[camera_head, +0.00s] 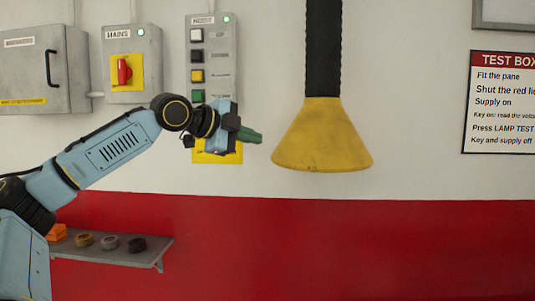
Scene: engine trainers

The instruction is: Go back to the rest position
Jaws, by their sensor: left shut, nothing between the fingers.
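My left arm comes in from the lower left and reaches up to the right. My left gripper (256,138) is in front of the wall, beside the lower part of a grey button panel (229,60). Its green fingers point right and are shut, with nothing held. The gripper and wrist hide part of the panel and of the yellow plate (231,157) at its lower end. I cannot tell whether the gripper touches the panel. My right gripper is not in view.
A yellow hood (322,140) hangs on a black hose (323,50) right of the gripper. A mains box (147,40) with a red switch (124,72) and a grey cabinet (30,75) are left. A small shelf (125,252) holds several small items. A sign (500,100) hangs right.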

